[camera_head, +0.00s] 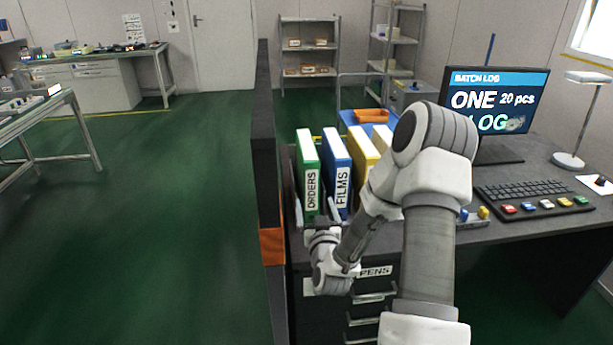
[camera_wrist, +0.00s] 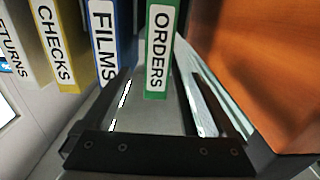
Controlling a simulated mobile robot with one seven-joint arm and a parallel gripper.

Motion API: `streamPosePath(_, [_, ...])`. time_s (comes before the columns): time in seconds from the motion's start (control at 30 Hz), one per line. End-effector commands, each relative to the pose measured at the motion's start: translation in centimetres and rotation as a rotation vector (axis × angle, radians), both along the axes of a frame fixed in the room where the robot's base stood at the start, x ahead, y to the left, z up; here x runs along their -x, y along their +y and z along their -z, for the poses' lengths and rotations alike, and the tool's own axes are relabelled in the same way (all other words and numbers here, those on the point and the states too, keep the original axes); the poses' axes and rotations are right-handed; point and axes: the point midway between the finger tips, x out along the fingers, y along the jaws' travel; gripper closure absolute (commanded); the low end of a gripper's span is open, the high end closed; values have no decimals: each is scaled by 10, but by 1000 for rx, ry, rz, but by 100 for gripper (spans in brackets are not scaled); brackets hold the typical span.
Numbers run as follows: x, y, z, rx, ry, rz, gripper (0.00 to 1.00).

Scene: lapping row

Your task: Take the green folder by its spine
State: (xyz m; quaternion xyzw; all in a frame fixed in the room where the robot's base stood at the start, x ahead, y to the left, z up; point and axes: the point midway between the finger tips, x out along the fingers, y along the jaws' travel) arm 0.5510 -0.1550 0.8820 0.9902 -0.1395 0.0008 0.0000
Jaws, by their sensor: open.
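The green folder (camera_head: 308,172), labelled ORDERS, stands upright at the left end of the folder row on the desk. In the wrist view the green folder (camera_wrist: 157,82) shows its spine near the middle. My gripper (camera_head: 318,214) is right in front of the lower part of that spine. In the wrist view my gripper (camera_wrist: 160,78) is open and empty, with one finger on each side of the spine. The left finger lies near the gap to the blue folder. I cannot tell whether the fingertips reach past the spine's face.
The blue FILMS folder (camera_head: 337,168) stands close beside the green one, then a yellow CHECKS folder (camera_head: 362,152). A dark partition with an orange panel (camera_head: 272,246) rises close on the left; the orange panel (camera_wrist: 262,70) fills the wrist view's right side. A monitor (camera_head: 494,104) and keyboard (camera_head: 523,192) stand right.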

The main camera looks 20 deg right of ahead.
Motion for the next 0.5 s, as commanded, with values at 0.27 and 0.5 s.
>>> streamPosePath(0.27, [-52, -16, 0, -1, -1, 2, 7])
streamPosePath(0.5, [-78, -23, 0, 0, 0, 1, 7])
